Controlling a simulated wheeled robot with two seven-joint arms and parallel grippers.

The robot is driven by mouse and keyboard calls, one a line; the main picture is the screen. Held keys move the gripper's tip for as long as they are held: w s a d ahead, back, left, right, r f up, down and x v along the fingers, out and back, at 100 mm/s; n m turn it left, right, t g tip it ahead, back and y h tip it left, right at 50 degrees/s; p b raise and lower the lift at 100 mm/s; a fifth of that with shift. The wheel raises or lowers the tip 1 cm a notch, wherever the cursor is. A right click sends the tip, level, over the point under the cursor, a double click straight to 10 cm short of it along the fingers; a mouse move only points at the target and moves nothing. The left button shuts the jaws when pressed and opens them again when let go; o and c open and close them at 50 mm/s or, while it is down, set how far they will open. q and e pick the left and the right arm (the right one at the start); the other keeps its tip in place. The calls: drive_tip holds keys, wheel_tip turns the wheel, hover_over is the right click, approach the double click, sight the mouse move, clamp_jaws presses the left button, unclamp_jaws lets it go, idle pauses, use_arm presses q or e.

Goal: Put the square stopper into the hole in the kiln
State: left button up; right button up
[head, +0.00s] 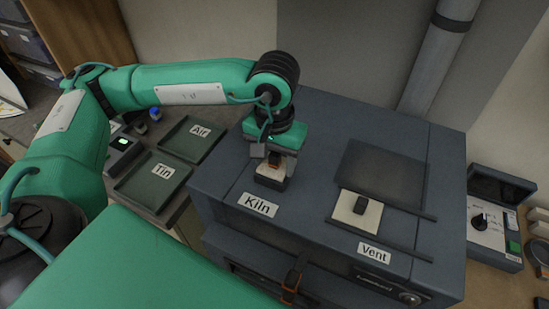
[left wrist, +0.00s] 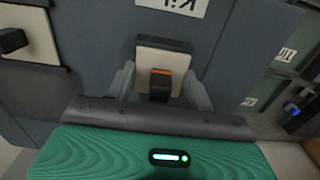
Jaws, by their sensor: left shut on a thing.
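The square stopper (head: 268,172) is a cream block with a dark edge and a dark, orange-banded knob. It is at the top of the grey kiln (head: 215,185), just behind the "Kiln" label (head: 258,205). My left gripper (head: 274,155) points down over it and is shut on its knob. In the left wrist view the stopper (left wrist: 148,56) shows between the fingers of the left gripper (left wrist: 160,85). The hole is hidden under the stopper, and I cannot tell whether the stopper is in it or just above. My right gripper is not in view.
A cream vent plate (head: 345,208) with a black knob sits between rails, beside a dark panel (head: 380,172) and the "Vent" label (head: 374,252). Green trays marked "Air" (head: 190,150) and "Tin" (head: 150,195) lie left. A control box (head: 490,235) stands right.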

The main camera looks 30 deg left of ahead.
use_arm(q)
drive_tip(key=shift+s+f, duration=0.15)
drive_tip(key=shift+f, duration=0.15)
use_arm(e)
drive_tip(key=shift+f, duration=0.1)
use_arm(q)
drive_tip(key=o, duration=0.8)
drive_tip(key=shift+o, duration=1.4)
drive_tip(key=shift+d, duration=0.45)
drive_tip(key=shift+a, duration=0.15)
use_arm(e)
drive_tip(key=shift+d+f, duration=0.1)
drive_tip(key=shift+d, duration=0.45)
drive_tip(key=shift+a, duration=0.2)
